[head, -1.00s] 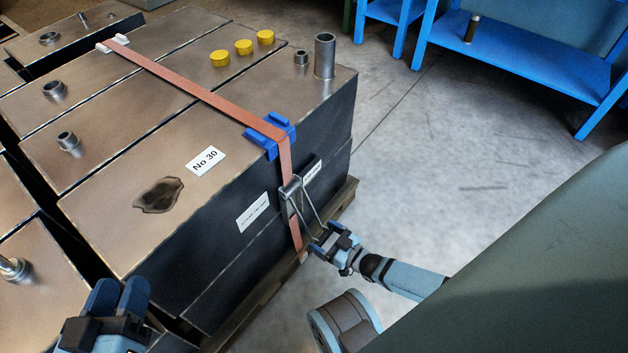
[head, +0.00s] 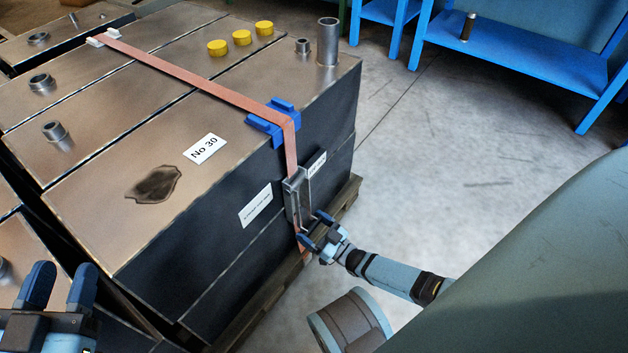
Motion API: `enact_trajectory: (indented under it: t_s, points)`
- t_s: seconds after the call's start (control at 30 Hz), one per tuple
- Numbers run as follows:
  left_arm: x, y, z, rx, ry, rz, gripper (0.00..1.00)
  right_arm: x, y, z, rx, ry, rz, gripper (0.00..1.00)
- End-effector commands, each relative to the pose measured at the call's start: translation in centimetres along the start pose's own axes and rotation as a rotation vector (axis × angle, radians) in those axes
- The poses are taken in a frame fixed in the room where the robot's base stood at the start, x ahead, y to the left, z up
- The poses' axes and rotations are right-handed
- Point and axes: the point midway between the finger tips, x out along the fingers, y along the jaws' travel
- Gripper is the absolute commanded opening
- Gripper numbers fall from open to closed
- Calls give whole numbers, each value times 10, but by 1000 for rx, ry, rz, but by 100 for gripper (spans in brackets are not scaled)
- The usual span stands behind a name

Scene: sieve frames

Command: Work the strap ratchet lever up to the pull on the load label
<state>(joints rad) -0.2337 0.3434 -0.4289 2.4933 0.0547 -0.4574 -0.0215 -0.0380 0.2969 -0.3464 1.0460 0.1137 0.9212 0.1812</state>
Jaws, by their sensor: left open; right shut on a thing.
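An orange strap (head: 200,82) runs over the dark metal-topped boxes and down the front face over a blue corner protector (head: 273,122). The grey strap ratchet (head: 297,196) sits on the strap against the front face. Its lever now lies close to the ratchet body. My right gripper (head: 315,228) is shut on the lever's lower end, which its fingers partly hide. White labels flank the ratchet: one on its left (head: 255,206) and one on its right (head: 317,164); their print is too small to read. My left gripper (head: 62,285) is open and empty at the lower left.
The boxes stand on a wooden pallet (head: 346,200). Yellow caps (head: 242,37) and an upright metal tube (head: 327,42) stand on top. A blue bench (head: 515,60) is at the back right. The concrete floor between is clear.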

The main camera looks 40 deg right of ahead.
Motion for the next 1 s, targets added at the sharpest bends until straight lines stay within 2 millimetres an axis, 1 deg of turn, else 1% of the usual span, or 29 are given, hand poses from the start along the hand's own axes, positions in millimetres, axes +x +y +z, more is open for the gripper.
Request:
enact_trajectory:
  t_s: [0.03,0.23,0.27,0.3,0.53,0.67,0.77,0.87,1.0]
  points:
    - [0,0,1,1,0,0,43,-4,-1,4,2,-10,0,42]
    - [0,0,0,1,0,1,43,-4,-1,3,2,-10,0,42]
    - [0,0,0,1,0,1,43,-4,-1,3,3,-10,0,92]
    - [0,0,0,1,0,1,43,-3,-1,3,3,-10,0,100]
    - [0,0,0,1,-1,1,43,-2,0,1,1,-5,0,100]
    - [0,0,-4,-6,-4,2,43,-11,0,0,1,-7,0,100]
    - [1,0,-7,-23,-11,3,43,-27,0,-1,1,-7,0,100]
    - [1,2,-9,-58,-26,4,43,-50,0,-1,1,-10,1,100]
    - [-3,7,-4,-110,-59,7,43,-83,0,-1,1,-10,1,100]
